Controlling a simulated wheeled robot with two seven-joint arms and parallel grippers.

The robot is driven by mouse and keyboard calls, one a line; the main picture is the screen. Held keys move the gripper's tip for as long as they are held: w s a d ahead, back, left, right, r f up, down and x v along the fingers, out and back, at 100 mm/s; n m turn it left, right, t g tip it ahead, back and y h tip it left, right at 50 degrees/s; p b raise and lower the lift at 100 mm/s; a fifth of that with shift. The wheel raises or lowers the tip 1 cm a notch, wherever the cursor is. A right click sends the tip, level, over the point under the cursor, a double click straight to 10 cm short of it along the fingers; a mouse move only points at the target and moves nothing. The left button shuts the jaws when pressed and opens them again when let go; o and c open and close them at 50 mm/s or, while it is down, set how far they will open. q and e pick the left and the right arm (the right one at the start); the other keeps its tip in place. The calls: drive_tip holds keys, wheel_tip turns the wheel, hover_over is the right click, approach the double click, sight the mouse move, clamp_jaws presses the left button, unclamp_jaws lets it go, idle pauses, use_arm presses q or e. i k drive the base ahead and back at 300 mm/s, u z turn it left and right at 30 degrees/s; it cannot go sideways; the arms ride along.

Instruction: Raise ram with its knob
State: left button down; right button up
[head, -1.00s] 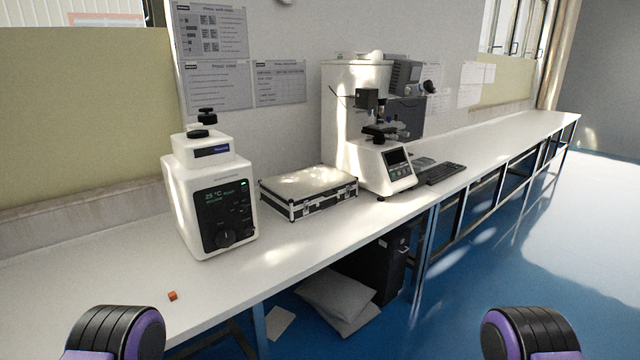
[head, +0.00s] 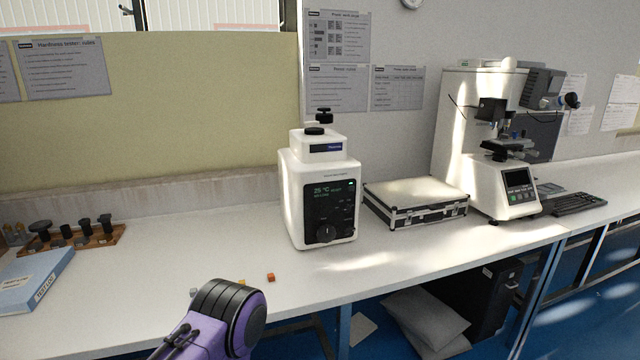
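A white press-like machine (head: 318,195) stands on the bench in the middle of the head view. Its dark front panel has a lit display reading about 25 °C and a round black knob (head: 326,233) low on it. A black handled top piece (head: 319,121) sits on its upper housing. The ram itself is not visible. A purple and black part of my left arm shows at the lower left of the machine, apart from it. Neither gripper is in view.
A silver case (head: 415,200) and a microscope-like tester (head: 490,140) stand to the right. A wooden rack of black pieces (head: 100,240) and a blue binder (head: 35,280) are at the left. Small cubes, one orange (head: 270,277), lie before the machine.

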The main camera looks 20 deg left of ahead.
sight(326, 233)
drive_tip(key=z, duration=1.15)
drive_tip(key=i, duration=2.15)
drive_tip(key=u, duration=2.1)
